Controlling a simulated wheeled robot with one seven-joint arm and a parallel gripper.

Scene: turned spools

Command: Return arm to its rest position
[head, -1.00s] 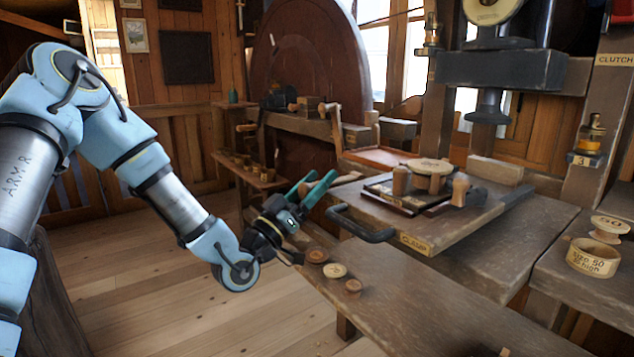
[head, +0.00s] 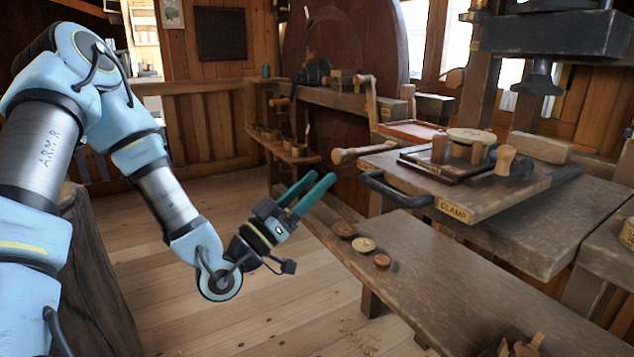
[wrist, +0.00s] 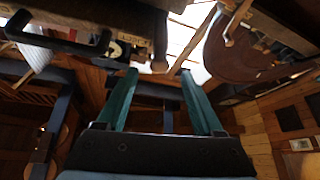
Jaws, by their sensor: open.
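My blue arm shows at the left of the head view, with my gripper (head: 320,188) above the floor just left of the front bench (head: 440,270). Its two green fingers are apart and nothing is between them. They point up and to the right. In the wrist view my gripper (wrist: 158,75) also shows open and empty, the green fingers spread, with the room seen tilted behind them.
Several small wooden discs (head: 364,245) lie on the bench, right of my gripper. The clamp table (head: 490,215) with its dark handle (head: 393,190) and a spool assembly (head: 470,140) stands further right. A large dark wheel (head: 345,60) is behind. The floor (head: 290,300) below my gripper is clear.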

